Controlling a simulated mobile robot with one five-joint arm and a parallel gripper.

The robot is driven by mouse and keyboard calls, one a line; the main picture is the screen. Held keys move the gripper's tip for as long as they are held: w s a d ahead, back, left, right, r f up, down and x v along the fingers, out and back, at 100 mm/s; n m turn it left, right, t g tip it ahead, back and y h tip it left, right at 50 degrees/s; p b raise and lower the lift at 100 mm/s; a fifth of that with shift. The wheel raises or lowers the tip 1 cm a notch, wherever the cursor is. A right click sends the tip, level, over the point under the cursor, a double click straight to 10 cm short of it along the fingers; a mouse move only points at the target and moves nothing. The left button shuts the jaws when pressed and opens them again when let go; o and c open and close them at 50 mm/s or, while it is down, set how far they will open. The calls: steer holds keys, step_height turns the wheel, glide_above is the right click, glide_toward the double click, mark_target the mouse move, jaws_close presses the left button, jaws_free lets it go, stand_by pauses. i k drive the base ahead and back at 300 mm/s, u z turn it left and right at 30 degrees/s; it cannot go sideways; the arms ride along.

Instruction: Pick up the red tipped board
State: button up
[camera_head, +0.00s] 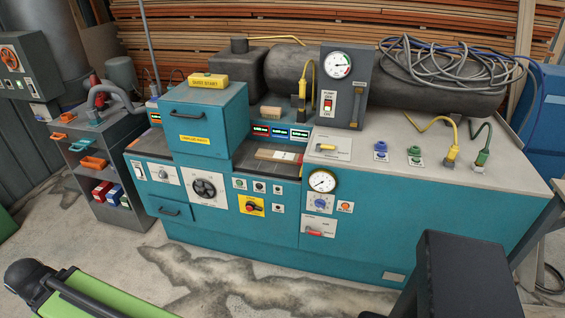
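A small flat board (279,156) lies in the recessed bay of the teal machine, between the teal box on its left and the raised right-hand top. It is pale tan and whitish, with a small reddish end on the right, close to the bay's right wall. It is small in the picture, so its exact shape is hard to tell. I cannot make out my gripper in this view, and nothing is seen touching the board.
The teal machine (240,237) fills the middle, with a gauge panel (345,87) behind the bay. Coiled cables (450,67) lie on a dark tank. A grey cart (105,165) stands left. Cracked concrete floor (215,280) is open in front. A dark block (465,275) stands at lower right.

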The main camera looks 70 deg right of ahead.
mark_target(262, 154)
steer(key=z, duration=1.35)
steer(key=i, duration=0.6)
steer(key=u, duration=0.2)
